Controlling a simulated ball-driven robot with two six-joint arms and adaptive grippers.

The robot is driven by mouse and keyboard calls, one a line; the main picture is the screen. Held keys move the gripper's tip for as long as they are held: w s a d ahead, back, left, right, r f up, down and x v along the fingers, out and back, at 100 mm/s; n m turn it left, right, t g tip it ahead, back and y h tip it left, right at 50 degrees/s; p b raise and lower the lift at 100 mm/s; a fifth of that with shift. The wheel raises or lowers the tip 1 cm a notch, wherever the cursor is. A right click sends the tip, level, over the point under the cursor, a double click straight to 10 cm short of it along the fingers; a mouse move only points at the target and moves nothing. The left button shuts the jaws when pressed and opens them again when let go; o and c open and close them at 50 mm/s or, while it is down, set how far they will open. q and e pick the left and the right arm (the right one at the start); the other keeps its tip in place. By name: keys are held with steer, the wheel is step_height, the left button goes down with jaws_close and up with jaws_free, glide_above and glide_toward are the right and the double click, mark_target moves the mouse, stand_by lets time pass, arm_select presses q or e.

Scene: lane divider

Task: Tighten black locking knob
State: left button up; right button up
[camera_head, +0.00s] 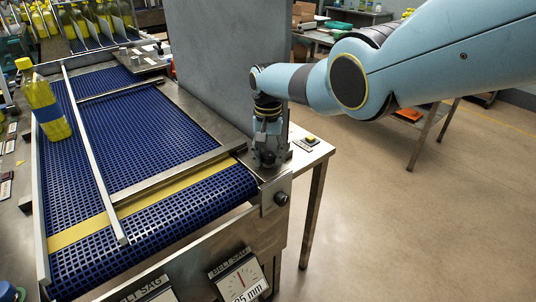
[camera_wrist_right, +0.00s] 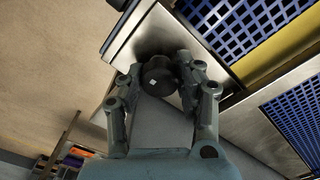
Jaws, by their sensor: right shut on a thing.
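The black locking knob (camera_wrist_right: 157,76) shows in the right wrist view between the fingertips of my right gripper (camera_wrist_right: 160,72), with a small white mark on it. My right gripper is shut on it, one finger on each side. In the head view my right gripper (camera_head: 267,156) points down at the metal plate on the right edge of the blue belt conveyor (camera_head: 150,130), and its fingers hide the knob there. A second dark round knob (camera_head: 281,198) sits on the conveyor's side bracket below the gripper. My left gripper is not in view.
A long metal divider rail (camera_head: 92,150) runs along the belt. A yellow bottle (camera_head: 43,105) stands tilted at the left. A tall grey panel (camera_head: 215,60) rises behind the gripper. A yellow button (camera_head: 310,138) and a belt sag gauge (camera_head: 240,280) are nearby.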

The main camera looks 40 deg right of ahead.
mark_target(268, 153)
steer(key=shift+w+r+m, duration=0.15)
steer(key=shift+r+m, duration=0.05)
steer(key=shift+m, duration=0.3)
steer(key=o, duration=1.2)
steer(key=shift+f, duration=0.1)
step_height(268, 153, up, 12)
